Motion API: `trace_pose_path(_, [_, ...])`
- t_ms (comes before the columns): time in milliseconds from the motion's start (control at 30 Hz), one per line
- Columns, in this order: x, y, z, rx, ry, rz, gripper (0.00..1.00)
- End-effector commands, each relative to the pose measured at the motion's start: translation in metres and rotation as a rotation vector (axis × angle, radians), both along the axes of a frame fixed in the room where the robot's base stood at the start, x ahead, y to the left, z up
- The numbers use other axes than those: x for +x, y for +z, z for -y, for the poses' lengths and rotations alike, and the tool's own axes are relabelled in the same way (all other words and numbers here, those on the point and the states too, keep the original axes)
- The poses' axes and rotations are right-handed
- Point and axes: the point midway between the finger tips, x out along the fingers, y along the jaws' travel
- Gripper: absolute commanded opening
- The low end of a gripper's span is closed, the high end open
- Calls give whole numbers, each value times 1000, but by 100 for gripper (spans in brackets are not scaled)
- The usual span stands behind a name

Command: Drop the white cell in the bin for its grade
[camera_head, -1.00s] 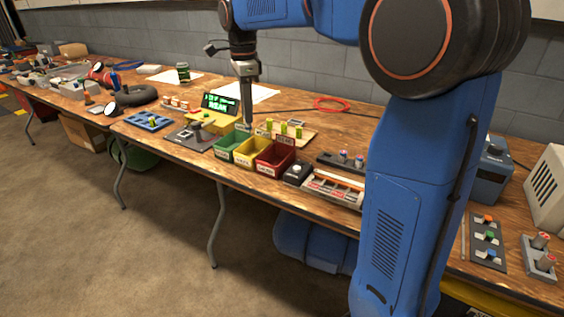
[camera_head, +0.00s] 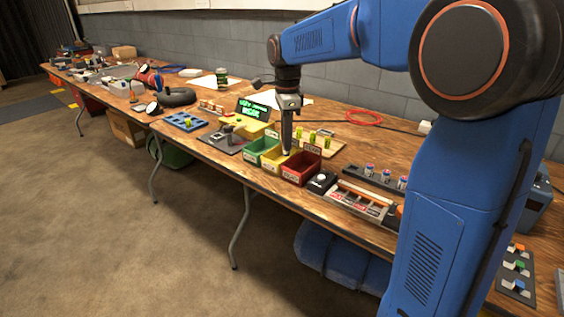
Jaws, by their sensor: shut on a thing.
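My gripper (camera_head: 287,143) points down over the bins, shut, its tip at the back of the yellow bin near the red one. The white cell is too small and too much hidden by the jaws to make out clearly. A green bin (camera_head: 251,158), a yellow bin (camera_head: 270,169) and a red bin (camera_head: 297,180) stand side by side, each with a white label too small to read. A dark display (camera_head: 254,108) on a yellow tester (camera_head: 250,128) behind the green bin shows green text that I cannot read surely.
A wooden board (camera_head: 328,150) with several yellow-green cells lies behind the bins. A black button box (camera_head: 321,183) and a slotted tray (camera_head: 357,201) are right of the red bin. A grey lever fixture (camera_head: 226,139) and blue tray (camera_head: 185,122) are left.

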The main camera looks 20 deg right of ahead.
Motion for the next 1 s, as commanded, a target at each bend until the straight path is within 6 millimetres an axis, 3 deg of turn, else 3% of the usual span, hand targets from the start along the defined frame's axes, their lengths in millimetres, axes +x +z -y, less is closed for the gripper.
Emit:
trace_pose_path(267, [0, -1, 0, 0, 0, 0, 0])
trace_pose_path(300, [0, -1, 0, 0, 0, 0, 26])
trace_pose_path(367, [0, -1, 0, 0, 0, 0, 39])
trace_pose_path(733, [0, 3, 0, 0, 0, 1, 39])
trace_pose_path(867, [0, 17, 0, 0, 0, 2, 39])
trace_pose_path(1000, [1, 43, 0, 1, 0, 3, 39])
